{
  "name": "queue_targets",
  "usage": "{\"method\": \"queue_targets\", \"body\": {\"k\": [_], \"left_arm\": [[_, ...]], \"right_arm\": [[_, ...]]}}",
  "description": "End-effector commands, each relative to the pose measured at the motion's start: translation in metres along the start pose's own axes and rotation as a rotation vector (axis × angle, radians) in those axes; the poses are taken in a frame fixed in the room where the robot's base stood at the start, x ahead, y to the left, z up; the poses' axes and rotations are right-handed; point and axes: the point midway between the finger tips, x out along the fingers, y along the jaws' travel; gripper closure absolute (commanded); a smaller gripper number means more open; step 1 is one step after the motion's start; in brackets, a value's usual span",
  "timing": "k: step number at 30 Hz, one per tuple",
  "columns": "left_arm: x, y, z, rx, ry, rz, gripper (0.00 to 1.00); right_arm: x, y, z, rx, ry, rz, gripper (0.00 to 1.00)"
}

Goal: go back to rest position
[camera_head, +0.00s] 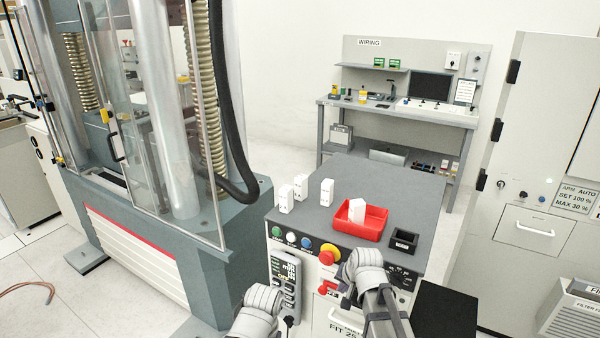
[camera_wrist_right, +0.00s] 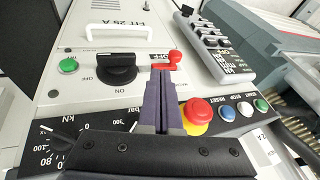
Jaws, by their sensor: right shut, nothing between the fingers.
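My right gripper (camera_head: 347,293) is low in the head view, in front of the control cabinet's panel, beside the red lever (camera_head: 327,287). In the right wrist view the dark fingers of my right gripper (camera_wrist_right: 159,82) are together, with nothing between them. Their tips appear close to the red lever (camera_wrist_right: 174,58); I cannot tell whether they touch it. My left arm shows only as pale links at the bottom of the head view; its gripper is not seen.
The red emergency stop (camera_head: 329,254) and several buttons line the cabinet front. On its grey top (camera_head: 365,185) stand white blocks, a red tray (camera_head: 371,224) with one inside, and a black tray (camera_head: 404,241). The testing machine (camera_head: 165,240) is left; a wiring bench (camera_head: 440,117) stands behind.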

Motion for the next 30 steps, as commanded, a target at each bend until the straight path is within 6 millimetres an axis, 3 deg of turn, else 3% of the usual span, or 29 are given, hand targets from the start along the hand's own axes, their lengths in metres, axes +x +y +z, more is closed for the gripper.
{"method": "queue_targets", "body": {"k": [6, 9, 12, 18, 30], "left_arm": [[0.000, 0.000, 0.000, 0.000, 0.000, 0.000, 1.00], [0.000, 0.000, 0.000, 0.000, 0.000, 0.000, 1.00], [0.000, 0.000, 0.000, 0.000, 0.000, 0.000, 1.00], [0.000, 0.000, 0.000, 0.000, 0.000, 0.000, 1.00], [0.000, 0.000, 0.000, 0.000, 0.000, 0.000, 1.00]], "right_arm": [[-0.019, -0.019, 0.121, -0.429, -0.230, 0.120, 1.00], [-0.032, -0.016, 0.166, -0.615, -0.331, 0.174, 1.00], [-0.045, -0.011, 0.196, -0.750, -0.407, 0.216, 1.00], [-0.056, -0.006, 0.218, -0.862, -0.473, 0.251, 1.00], [-0.055, -0.006, 0.217, -0.861, -0.473, 0.251, 1.00]]}}
